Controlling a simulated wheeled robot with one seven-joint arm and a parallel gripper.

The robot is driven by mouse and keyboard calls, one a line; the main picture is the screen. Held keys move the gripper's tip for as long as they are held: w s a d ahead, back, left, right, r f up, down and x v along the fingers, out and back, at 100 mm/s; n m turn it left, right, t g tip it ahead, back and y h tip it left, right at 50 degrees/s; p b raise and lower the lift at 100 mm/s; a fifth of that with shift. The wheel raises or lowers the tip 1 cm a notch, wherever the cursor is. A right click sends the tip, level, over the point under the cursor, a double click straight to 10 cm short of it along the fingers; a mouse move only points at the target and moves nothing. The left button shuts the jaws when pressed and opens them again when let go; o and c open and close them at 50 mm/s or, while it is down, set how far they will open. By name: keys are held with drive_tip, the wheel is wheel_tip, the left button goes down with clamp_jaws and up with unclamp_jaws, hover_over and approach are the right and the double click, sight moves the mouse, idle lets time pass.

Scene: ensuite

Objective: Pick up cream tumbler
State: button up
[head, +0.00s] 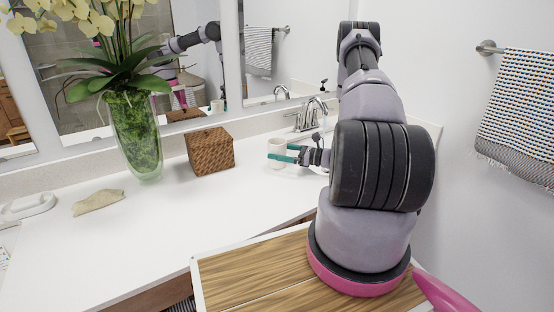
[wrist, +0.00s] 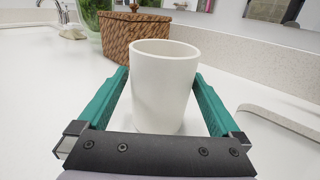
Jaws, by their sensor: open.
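The cream tumbler (wrist: 163,85) stands upright on the white counter. In the wrist view it sits between the two teal fingers of my gripper (wrist: 160,88), one finger on each side with a small gap showing. In the head view the tumbler (head: 277,148) stands to the right of the woven box, partly covered by my gripper (head: 284,153). My gripper is open around the tumbler, low over the counter. My arm hides part of the sink area behind.
A brown woven box (head: 210,152) stands just left of the tumbler, with a glass vase of flowers (head: 132,130) beyond it. The faucet (head: 312,112) is behind my gripper. A folded beige cloth (head: 98,201) lies at left. The front counter is clear.

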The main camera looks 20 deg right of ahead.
sight(269, 150)
drive_tip(key=x, duration=0.4)
drive_tip(key=shift+w, duration=0.1)
drive_tip(key=c, duration=1.4)
drive_tip(key=shift+o, duration=0.2)
